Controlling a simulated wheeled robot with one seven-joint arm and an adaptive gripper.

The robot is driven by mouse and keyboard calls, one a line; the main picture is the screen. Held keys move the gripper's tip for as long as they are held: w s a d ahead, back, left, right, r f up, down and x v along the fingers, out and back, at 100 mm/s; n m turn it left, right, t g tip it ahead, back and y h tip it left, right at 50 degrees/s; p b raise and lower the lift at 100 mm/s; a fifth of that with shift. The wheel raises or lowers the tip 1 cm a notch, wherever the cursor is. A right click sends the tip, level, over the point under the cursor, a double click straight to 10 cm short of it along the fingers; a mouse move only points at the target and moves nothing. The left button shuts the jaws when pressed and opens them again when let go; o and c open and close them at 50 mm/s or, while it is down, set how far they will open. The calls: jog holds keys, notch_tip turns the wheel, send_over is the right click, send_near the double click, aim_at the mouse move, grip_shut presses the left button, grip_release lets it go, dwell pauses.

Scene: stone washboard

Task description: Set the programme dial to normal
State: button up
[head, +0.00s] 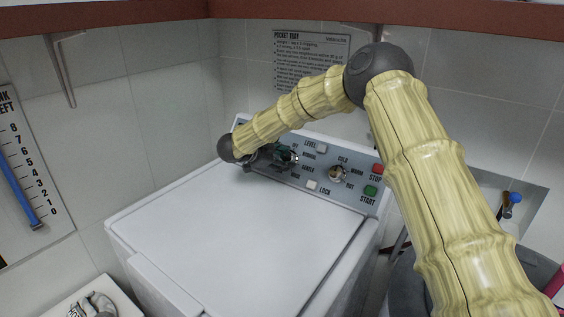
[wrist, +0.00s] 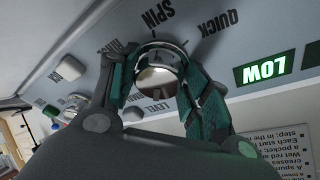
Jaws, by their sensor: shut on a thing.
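The programme dial is a shiny chrome knob (wrist: 157,80) on the grey control panel (wrist: 75,35), seen upside down in the wrist view. The words QUICK, SPIN and what looks like RINSE stand around it. My gripper (wrist: 158,88) has green fingers on both sides of the knob and is shut on it. In the head view my gripper (head: 284,157) is at the panel, left of its middle, and hides most of the dial. NORMAL (head: 309,156) is printed just right of it. I cannot tell which mark the dial points to.
The white washer lid (head: 230,225) is closed and clear. Right of the dial are a second knob (head: 337,173), the LOCK button (head: 311,186), a red STOP button (head: 378,169) and a green START button (head: 370,191). A green LOW display (wrist: 265,69) is lit.

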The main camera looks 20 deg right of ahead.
jog(key=shift+d+f+m+b, duration=0.1)
jog(key=shift+m+b, duration=0.05)
jog(key=shift+m, duration=0.5)
jog(key=shift+d+f+m+b, duration=0.1)
jog(key=shift+m+b, duration=0.05)
jog(key=shift+m, duration=0.5)
jog(key=shift+r+g, duration=0.1)
jog(key=shift+g, duration=0.3)
jog(key=o, duration=1)
jog(key=shift+d, duration=0.15)
jog(key=shift+w+a+r, duration=0.1)
jog(key=shift+a, duration=0.2)
jog(key=v, duration=1.1)
jog(key=shift+s+a+r, duration=0.25)
